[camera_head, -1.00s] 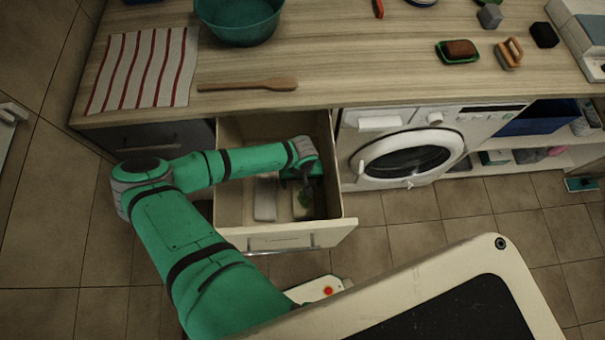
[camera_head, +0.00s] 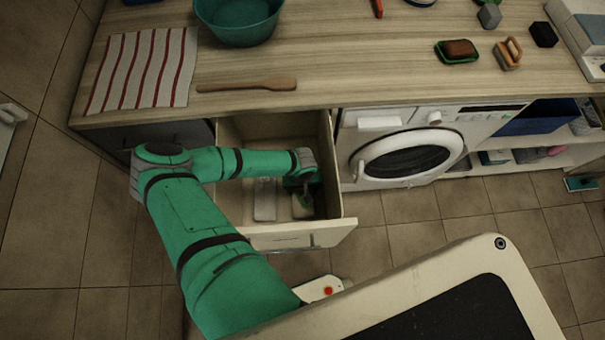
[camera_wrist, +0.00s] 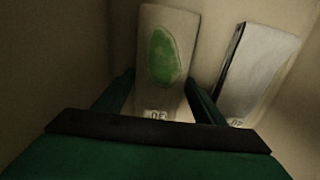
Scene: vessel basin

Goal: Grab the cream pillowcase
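The open drawer (camera_head: 285,238) below the counter holds two flat, folded-looking items. The one that looks like the cream pillowcase (camera_wrist: 175,20) is pale cream with a green oval patch. It stands near the middle of the wrist view and shows in part in the head view (camera_head: 303,207). My gripper (camera_wrist: 159,78) is open, its two fingers on either side of the lower part of the cream item. I cannot tell whether they touch it. In the head view my gripper (camera_head: 303,184) is down inside the drawer, partly hidden by my wrist.
A whitish-grey item (camera_wrist: 258,70) with a dark edge lies just right of the cream one. The drawer walls stand close around. A washing machine (camera_head: 405,150) is right of the drawer. The counter above bears a teal basin (camera_head: 240,30), striped cloth (camera_head: 140,70) and wooden spoon (camera_head: 245,86).

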